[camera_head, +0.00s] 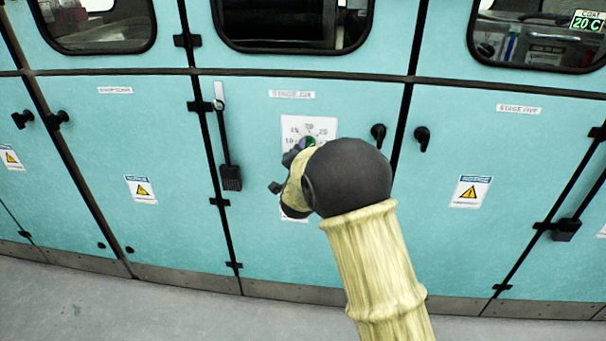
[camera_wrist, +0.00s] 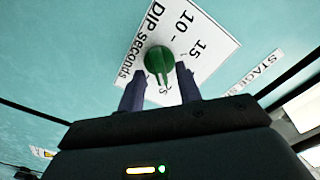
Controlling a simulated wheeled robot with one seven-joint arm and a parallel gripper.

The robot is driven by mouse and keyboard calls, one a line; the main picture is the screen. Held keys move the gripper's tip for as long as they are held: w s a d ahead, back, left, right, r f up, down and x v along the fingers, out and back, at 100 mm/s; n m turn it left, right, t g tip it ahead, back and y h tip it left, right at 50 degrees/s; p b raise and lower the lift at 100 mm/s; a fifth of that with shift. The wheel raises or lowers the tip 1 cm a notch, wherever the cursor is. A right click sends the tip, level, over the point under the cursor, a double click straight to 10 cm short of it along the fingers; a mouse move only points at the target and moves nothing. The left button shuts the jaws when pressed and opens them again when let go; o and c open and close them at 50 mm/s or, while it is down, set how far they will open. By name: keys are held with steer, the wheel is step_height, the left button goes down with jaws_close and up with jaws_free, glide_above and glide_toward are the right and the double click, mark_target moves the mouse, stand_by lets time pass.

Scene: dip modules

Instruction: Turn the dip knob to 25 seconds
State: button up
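The green dip knob (camera_wrist: 159,62) sits on a white dial plate (camera_wrist: 205,32) marked "DIP seconds", with 10 and 15 readable in the wrist view. Its ridge points down in that view, toward partly hidden digits that look like 25. My gripper (camera_wrist: 161,72) is open, its two fingers on either side of the knob's ridge, with a visible gap; I cannot tell whether either touches.
The plate is on a teal cabinet door (camera_head: 260,240) with a black latch handle (camera_head: 229,155) on its left and a black knob (camera_head: 378,132) on its right. Windows (camera_head: 290,22) run above. Grey floor (camera_head: 200,310) lies below.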

steer(key=s, duration=1.6)
steer(key=shift+a, duration=0.3)
steer(key=shift+s, duration=0.1)
steer(key=s+d+f+n+g+y, duration=0.2)
steer(key=s+d+f+n+g, duration=0.25)
steer(key=d+f+g, duration=0.4)
steer(key=s+d+f+n+g+h, duration=0.15)
steer(key=s+d+n+g, duration=0.45)
steer(key=s+d, duration=0.85)
step_height(320, 180, up, 28)
steer(key=s+a+m+p, duration=0.1)
steer(key=a+p, duration=0.1)
steer(key=p, duration=2.6)
steer(key=shift+g+p, duration=0.35)
steer(key=shift+g, duration=0.1)
steer(key=shift+f, duration=0.15)
